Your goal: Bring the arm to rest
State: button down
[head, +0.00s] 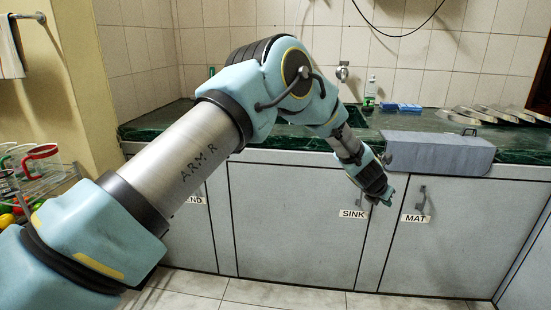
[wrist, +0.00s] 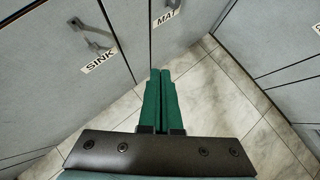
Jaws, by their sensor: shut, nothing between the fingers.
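My arm reaches across the head view, and my gripper (head: 388,200) hangs in front of the lower cabinets, near the gap between the SINK door (head: 300,225) and the MAT door (head: 440,235). In the wrist view my gripper's two green fingers (wrist: 160,75) lie together with nothing between them. They point down toward the tiled floor (wrist: 205,95). The SINK handle (wrist: 95,38) and the MAT handle (wrist: 172,8) show ahead of the fingers. I cannot tell from these views how far the fingertips are from the doors.
A dark green counter (head: 290,140) runs above the cabinets. A grey box (head: 438,152) sits at its front edge, close above my gripper. Bottle (head: 370,90), blue items (head: 400,107) and metal trays (head: 490,114) stand behind. A rack with mugs (head: 40,170) is at left. The floor is clear.

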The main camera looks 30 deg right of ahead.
jog(key=shift+w, duration=0.1)
jog(key=w+a+r+m+t+y, duration=0.1)
jog(key=w+a+r+m, duration=0.2)
jog(key=w+a, duration=0.45)
jog(key=w+a+r+m, duration=0.3)
jog(key=w+a, duration=0.4)
jog(key=w, duration=0.2)
jog(key=w+a+r+m+y, duration=0.1)
jog(key=w+a+m, duration=0.15)
jog(key=a, duration=0.45)
jog(key=w+a+r+m+t+y, duration=0.1)
jog(key=w+a, duration=0.2)
jog(key=a, duration=0.5)
jog(key=w+a+r+m+y, duration=0.1)
jog(key=w+a+m, duration=0.15)
jog(key=a, duration=0.45)
jog(key=a+r+m+y, duration=0.2)
jog(key=a+m, duration=0.1)
jog(key=a, duration=1.5)
jog(key=s+a+m+y, duration=0.15)
jog(key=s+a, duration=0.35)
jog(key=a, duration=0.5)
jog(key=s+a+m+y, duration=0.1)
jog(key=s+a+m, duration=0.3)
jog(key=a, duration=0.5)
notch_tip(320, 180, up, 13)
jog(key=s+a+g+p, duration=0.1)
jog(key=p, duration=1.1)
jog(key=shift+s, duration=0.4)
jog(key=shift+n, duration=0.25)
